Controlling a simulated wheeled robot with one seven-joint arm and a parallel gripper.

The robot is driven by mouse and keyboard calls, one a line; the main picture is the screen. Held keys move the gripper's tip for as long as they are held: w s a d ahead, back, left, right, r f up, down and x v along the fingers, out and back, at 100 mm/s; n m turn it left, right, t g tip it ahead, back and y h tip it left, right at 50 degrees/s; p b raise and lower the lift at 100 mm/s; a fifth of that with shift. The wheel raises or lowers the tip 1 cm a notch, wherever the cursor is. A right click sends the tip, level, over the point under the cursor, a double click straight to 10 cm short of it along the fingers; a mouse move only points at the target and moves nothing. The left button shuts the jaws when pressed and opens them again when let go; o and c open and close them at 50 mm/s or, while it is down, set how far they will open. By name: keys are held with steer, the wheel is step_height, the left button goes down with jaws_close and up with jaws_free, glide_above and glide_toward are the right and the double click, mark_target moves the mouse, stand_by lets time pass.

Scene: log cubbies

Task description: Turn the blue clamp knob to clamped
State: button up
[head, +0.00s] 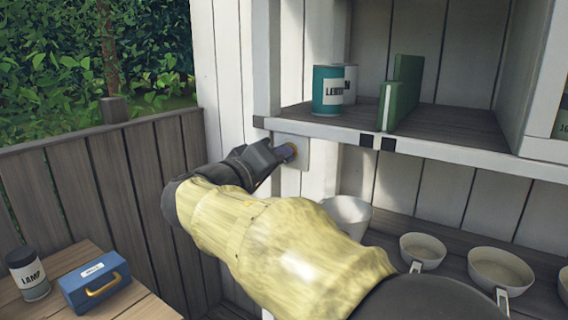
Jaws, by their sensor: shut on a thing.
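The blue clamp knob (289,151) is small and dark blue, with a bit of orange beside it. It sits on a pale square plate (303,153) on the white post, just under the shelf edge. My gripper (279,155) is dark grey and is shut on the knob from the left. The gripper hides part of the knob, and I cannot tell which way it is turned.
Above the knob, the shelf (450,128) holds a teal can (328,90) and a green upright board (402,85). Several pale pans, one here (423,250), stand below right. At lower left are a blue box (93,284) and a labelled can (28,274).

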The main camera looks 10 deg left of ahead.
steer(key=shift+f, duration=0.15)
steer(key=m+b, duration=0.3)
steer(key=b, duration=0.4)
steer(key=shift+m, duration=0.4)
steer(key=shift+a, duration=0.1)
steer(key=shift+m+b, duration=2.1)
steer(key=shift+b, duration=0.85)
